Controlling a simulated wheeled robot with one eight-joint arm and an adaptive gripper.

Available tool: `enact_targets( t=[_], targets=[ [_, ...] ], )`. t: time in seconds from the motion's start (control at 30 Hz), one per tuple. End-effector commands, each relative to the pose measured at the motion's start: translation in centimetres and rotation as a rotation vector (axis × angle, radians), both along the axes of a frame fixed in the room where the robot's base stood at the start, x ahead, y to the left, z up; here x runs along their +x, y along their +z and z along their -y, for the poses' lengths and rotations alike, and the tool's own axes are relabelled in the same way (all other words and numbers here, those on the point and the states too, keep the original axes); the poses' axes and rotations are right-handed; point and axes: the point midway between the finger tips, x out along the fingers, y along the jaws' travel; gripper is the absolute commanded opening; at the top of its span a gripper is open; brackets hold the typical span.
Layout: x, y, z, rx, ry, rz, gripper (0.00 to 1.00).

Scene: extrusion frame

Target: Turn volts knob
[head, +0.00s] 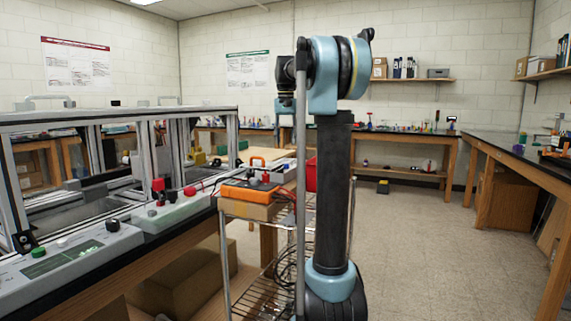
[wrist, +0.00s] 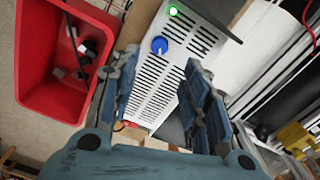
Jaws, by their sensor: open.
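A blue round knob (wrist: 159,45) sits on a pale slotted panel (wrist: 158,82) in the wrist view, with a green button or light (wrist: 173,11) near the panel's top edge. No label is readable, so I cannot tell whether this is the volts knob. My gripper (wrist: 160,62) is open and empty. Its fingers stand either side of the panel, and the knob appears between and slightly above the fingertips in the picture. I see no contact with the knob; the depth gap is unclear. In the head view I cannot make out the gripper or the blue knob.
A red bin (wrist: 45,60) with dark items lies left of the fingers. In the head view, a wire cart (head: 262,301) carries an orange device (head: 248,190). Control boxes (head: 68,262) and an aluminium frame (head: 110,117) stand at left. Floor (head: 430,240) at right is clear.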

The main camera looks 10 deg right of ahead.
Motion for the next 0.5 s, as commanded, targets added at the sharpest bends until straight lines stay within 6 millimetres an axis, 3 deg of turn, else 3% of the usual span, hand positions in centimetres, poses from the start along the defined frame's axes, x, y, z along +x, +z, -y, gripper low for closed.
enact_targets(
  t=[0.5],
  targets=[
    [0.0, -8.1, 0.0, 0.0, 0.0, 0.0, 0.43]
  ],
)
